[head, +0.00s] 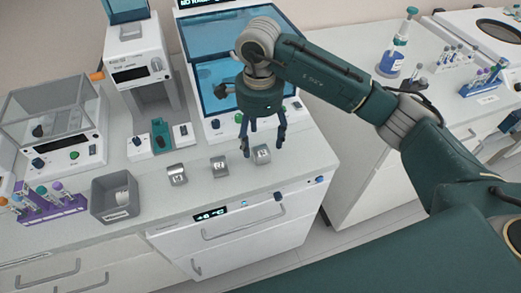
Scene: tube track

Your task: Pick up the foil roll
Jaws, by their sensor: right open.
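I cannot make out a foil roll for certain in the head view. Three small silvery blocks with dark marks stand in a row near the counter's front edge: a left block (177,175), a middle block (219,167) and a right block (262,158). My right gripper (263,147) points down with its fingers spread, over or just behind the right block. I cannot tell whether the fingers touch it. Nothing shows held between the fingers. My left gripper is not in view.
A grey bin (113,209) with something white inside stands at the left, beside a purple tube rack (52,205). A blue-lidded machine (213,75) stands behind my gripper. A balance (56,122) is farther left. The right counter holds a blue-liquid bottle (391,63) and tube racks.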

